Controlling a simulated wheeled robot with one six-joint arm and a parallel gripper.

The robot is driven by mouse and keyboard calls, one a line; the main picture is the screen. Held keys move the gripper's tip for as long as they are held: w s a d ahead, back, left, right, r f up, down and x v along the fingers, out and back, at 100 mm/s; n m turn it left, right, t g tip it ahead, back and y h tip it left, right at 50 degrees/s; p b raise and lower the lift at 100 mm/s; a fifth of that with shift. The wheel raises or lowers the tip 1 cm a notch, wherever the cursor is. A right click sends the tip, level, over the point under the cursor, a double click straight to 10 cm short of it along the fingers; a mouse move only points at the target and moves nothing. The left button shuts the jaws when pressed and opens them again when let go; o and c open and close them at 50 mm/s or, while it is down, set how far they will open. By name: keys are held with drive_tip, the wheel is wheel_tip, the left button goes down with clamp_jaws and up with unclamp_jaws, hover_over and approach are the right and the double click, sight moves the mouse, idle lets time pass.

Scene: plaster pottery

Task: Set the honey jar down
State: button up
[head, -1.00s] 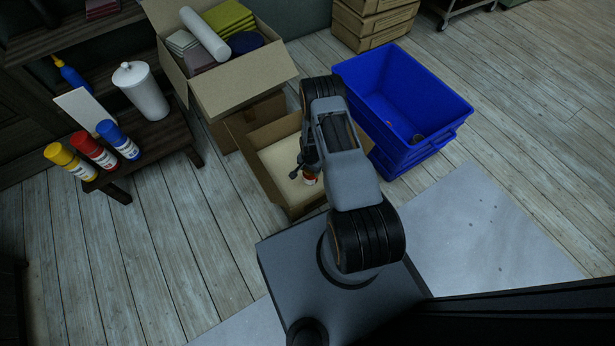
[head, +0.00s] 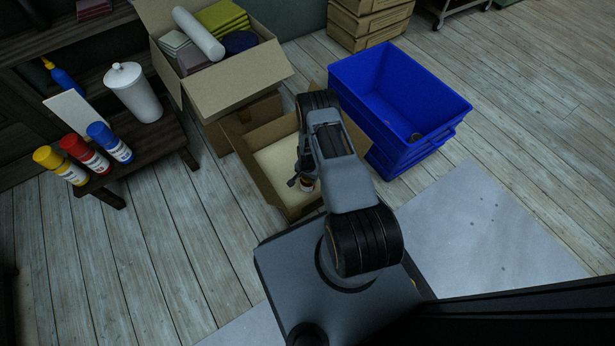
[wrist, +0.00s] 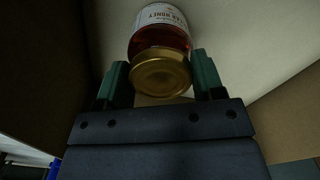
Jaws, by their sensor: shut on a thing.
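The honey jar (wrist: 160,38) has a gold lid, amber contents and a white label with the word honey. In the wrist view it sits between the two fingers of my gripper (wrist: 162,80), which is shut on it near the lid. In the head view the gripper (head: 303,182) reaches down inside an open cardboard box with a pale inner floor (head: 276,165). A small part of the jar (head: 307,186) shows there, mostly hidden by my arm. I cannot tell whether its base touches the box floor.
A blue crate (head: 447,95) stands right of the box. A fuller cardboard box (head: 232,90) stands behind it. A dark bench (head: 160,140) at left holds several bottles and a white canister (head: 134,92). Wooden floor between bench and box is clear.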

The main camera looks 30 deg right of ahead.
drive_tip(key=o, duration=1.3)
drive_tip(key=w+a+r+n+t+p, duration=0.1)
drive_tip(key=a+r+n+p, duration=0.15)
drive_tip(key=r, duration=1.65)
drive_tip(key=a+r+n+p, duration=0.2)
drive_tip(key=r+n+p, duration=0.1)
drive_tip(key=r, duration=1.7)
drive_tip(key=s+a+r+n, duration=0.1)
drive_tip(key=s+r+n, duration=0.1)
drive_tip(key=s+r, duration=0.3)
drive_tip(key=s+a+r+n+t, duration=0.1)
drive_tip(key=s+a+r+n, duration=0.1)
drive_tip(key=s+r, duration=0.4)
drive_tip(key=s+a+r+n, duration=0.2)
drive_tip(key=s+r, duration=0.4)
drive_tip(key=shift+r+t, duration=0.3)
drive_tip(key=shift+r, duration=0.1)
